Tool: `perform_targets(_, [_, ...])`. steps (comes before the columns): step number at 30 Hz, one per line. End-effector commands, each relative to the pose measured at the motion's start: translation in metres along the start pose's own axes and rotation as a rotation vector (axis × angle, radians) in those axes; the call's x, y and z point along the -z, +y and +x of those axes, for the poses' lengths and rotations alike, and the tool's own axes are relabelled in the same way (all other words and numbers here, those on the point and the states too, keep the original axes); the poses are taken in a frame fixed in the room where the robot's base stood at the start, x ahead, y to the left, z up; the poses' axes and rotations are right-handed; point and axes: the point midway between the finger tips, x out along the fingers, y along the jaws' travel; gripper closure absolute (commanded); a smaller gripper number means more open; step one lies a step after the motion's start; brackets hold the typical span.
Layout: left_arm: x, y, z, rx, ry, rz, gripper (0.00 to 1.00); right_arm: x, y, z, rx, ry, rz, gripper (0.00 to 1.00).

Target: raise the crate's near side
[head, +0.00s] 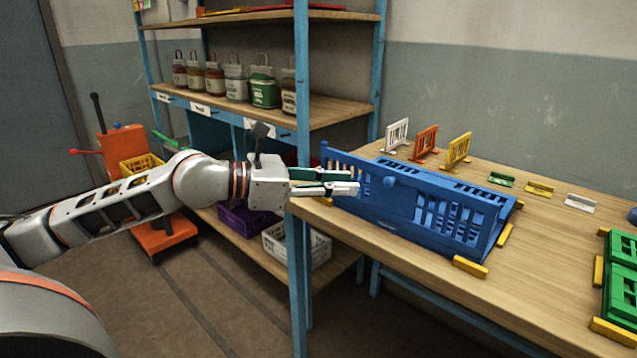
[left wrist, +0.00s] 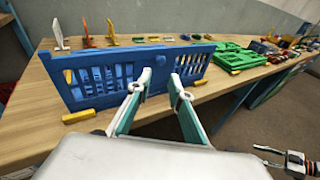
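The blue crate (head: 420,205) sits on the wooden table. Its slotted near side, with a round knob, faces me and stands up, though I cannot tell if it is fully upright; the near side also shows in the left wrist view (left wrist: 125,80). Slotted panels lie low behind it. My left gripper (head: 340,181) is open and empty, in front of the near side's left part in the head view. In the left wrist view its two fingers (left wrist: 158,83) are apart, pointing at the near side around the knob.
Yellow blocks (head: 470,267) lie close around the crate. Small white, orange and yellow panels (head: 426,142) stand behind it. A green crate (head: 621,278) is at the right. A blue-posted shelf (head: 301,100) with jars rises at the left, close to my left arm.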

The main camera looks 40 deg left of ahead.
Motion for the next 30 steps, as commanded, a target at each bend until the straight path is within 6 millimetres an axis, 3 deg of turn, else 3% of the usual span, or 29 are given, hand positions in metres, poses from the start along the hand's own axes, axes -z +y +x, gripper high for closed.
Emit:
perform_targets(18, [0.0,-0.001,-0.038,0.002,0.002,0.0,0.8,0.0,0.0,0.0,0.0,0.0,0.0,0.6])
perform_targets(30, [0.0,-0.001,-0.041,0.002,0.003,0.004,0.8,0.0,0.0,0.0,0.0,0.0,0.0,0.6])
